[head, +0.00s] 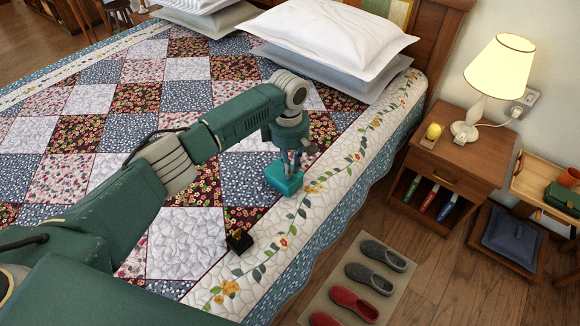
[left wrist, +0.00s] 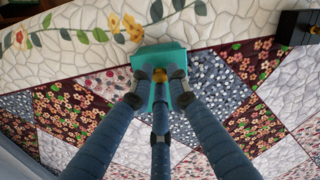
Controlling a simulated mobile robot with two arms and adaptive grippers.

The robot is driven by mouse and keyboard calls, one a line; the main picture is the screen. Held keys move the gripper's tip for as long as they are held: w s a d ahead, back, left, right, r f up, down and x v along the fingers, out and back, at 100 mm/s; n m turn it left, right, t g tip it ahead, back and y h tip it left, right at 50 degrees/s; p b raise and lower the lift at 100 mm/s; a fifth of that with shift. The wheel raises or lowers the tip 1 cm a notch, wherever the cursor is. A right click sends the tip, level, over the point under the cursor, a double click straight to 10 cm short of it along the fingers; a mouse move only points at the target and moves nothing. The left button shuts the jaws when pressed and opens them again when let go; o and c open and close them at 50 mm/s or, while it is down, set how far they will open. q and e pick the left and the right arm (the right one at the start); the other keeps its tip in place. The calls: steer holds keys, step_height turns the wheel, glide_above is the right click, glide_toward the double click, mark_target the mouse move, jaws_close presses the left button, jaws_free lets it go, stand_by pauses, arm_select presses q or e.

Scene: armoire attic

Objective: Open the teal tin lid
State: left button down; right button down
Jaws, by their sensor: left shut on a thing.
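The teal tin (head: 284,178) sits on the patchwork quilt near the bed's side edge. In the left wrist view the teal tin (left wrist: 158,58) is below the fingers, with a small gold knob (left wrist: 160,75) on its top. My left gripper (head: 291,160) points down onto the tin from above. Its fingers (left wrist: 160,85) close around the knob and partly hide it and the tin top. I cannot tell whether the lid is raised from the tin. My right gripper is not in view.
A small black box (head: 239,242) with a gold part on top lies on the quilt nearby. White pillows (head: 330,38) are at the bed's head. A nightstand (head: 455,160) with a lit lamp (head: 490,85) stands right of the bed. Slippers (head: 368,278) lie on a floor mat.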

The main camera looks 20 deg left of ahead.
mark_target(282, 172)
arm_select(q)
steer(key=shift+w+a+r+g+h+p, duration=0.2)
steer(key=shift+r+p, duration=0.25)
steer(key=shift+p, duration=1.05)
steer(key=shift+s+r+g+h+p, duration=0.1)
steer(key=shift+r+h+p, duration=0.3)
steer(key=shift+p, duration=1.1)
steer(key=shift+a+f, duration=0.15)
steer(key=h+b, duration=0.1)
steer(key=b, duration=0.2)
steer(key=a+g+h+b, duration=0.1)
steer(key=b, duration=0.2)
steer(key=a+h+b, duration=0.1)
steer(key=b, duration=0.2)
steer(key=shift+w+r+g+b, duration=0.25)
steer(key=shift+w+g+b, duration=0.1)
steer(key=shift+g+b, duration=0.05)
steer(key=shift+r+h+b, duration=0.35)
steer(key=shift+h+b, duration=0.05)
steer(key=shift+b, duration=0.05)
steer(key=shift+s, duration=0.1)
steer(key=shift+r, duration=0.1)
